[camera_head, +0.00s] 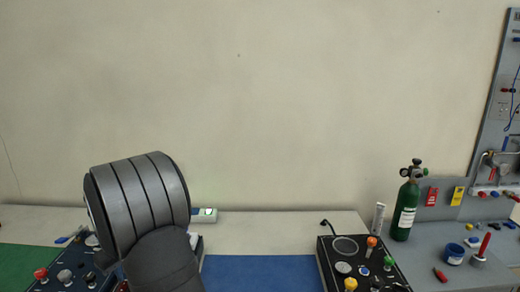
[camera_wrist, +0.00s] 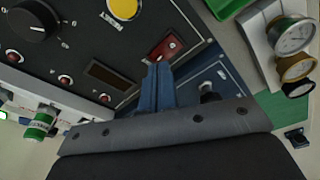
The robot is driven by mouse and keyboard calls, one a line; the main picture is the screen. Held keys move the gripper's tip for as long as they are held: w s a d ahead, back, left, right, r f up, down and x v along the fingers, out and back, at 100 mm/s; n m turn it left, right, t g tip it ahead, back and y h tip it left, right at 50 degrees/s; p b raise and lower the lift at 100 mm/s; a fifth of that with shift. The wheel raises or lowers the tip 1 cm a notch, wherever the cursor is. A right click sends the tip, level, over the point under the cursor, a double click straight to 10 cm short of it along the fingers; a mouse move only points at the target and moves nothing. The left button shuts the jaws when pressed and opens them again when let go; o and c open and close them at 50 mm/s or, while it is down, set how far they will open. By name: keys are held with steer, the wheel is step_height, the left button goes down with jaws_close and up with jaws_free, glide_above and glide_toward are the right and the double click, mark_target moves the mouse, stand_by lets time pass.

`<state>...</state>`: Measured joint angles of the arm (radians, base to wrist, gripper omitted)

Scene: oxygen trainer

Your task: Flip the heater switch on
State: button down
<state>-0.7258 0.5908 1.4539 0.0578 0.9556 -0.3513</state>
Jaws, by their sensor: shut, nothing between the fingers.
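In the wrist view, my gripper (camera_wrist: 158,84) shows as two blue fingers shut together with nothing between them. The fingertips are close to a red rocker-like switch (camera_wrist: 165,47) near the edge of a black control panel (camera_wrist: 100,45). I cannot tell whether they touch it. I cannot read a heater label, nor tell whether this switch is on or off. In the head view, my grey arm covers much of the left control box (camera_head: 76,283), and my gripper is hidden.
The panel carries a black dial (camera_wrist: 32,20), a yellow button (camera_wrist: 124,8) and small red indicators. Several gauges (camera_wrist: 294,36) are at the upper right of the wrist view. In the head view, a second control box (camera_head: 345,270) and a green cylinder (camera_head: 405,210) stand right.

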steer(key=shift+f, duration=0.75)
stand_by(0.3)
steer(key=shift+r, duration=3.5)
step_height(320, 180, down, 7)
steer(key=shift+r, duration=0.15)
